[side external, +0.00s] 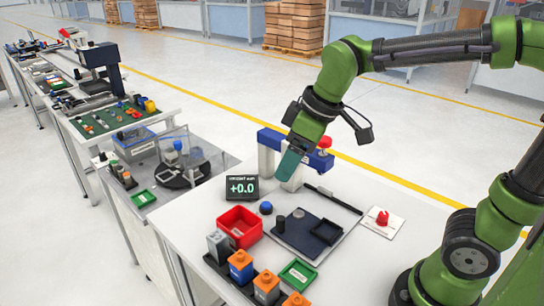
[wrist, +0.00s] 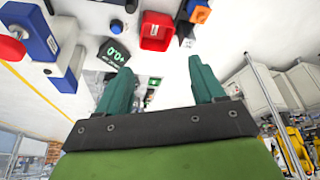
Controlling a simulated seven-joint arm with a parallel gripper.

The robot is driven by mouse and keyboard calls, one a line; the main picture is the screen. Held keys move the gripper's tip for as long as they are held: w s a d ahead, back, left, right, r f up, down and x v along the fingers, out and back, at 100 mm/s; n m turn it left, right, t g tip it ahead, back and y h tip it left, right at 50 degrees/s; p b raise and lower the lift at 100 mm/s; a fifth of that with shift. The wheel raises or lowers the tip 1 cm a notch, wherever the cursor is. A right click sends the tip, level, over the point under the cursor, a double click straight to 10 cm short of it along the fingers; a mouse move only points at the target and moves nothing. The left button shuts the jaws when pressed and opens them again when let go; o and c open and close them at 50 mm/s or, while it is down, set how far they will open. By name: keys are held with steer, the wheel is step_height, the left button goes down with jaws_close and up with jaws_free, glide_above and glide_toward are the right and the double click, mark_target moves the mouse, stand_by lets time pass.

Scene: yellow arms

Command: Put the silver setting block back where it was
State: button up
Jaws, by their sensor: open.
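A silver-grey block (side external: 217,244) stands at the far-left end of a black rack (side external: 213,264), beside blue and orange blocks. A small silver round piece (side external: 298,213) sits on the dark plate (side external: 294,238); I cannot tell for certain which is the setting block. My gripper (side external: 290,166) is above the table beside the blue-topped arch (side external: 270,138), clear of both pieces. In the wrist view my teal fingers (wrist: 161,82) are wide apart with nothing held between them.
A red button (side external: 382,218) is at the right. The blue-topped arch is a close obstacle.

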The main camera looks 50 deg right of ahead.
steer(key=s+d+m+t, duration=0.3)
steer(key=s+d+m, duration=0.1)
steer(key=s+m, duration=0.4)
steer(key=shift+s+d+f+m, duration=0.25)
steer(key=shift+f+m, duration=0.1)
steer(key=shift+m, duration=0.15)
steer(key=shift+w, duration=0.1)
stand_by(0.4)
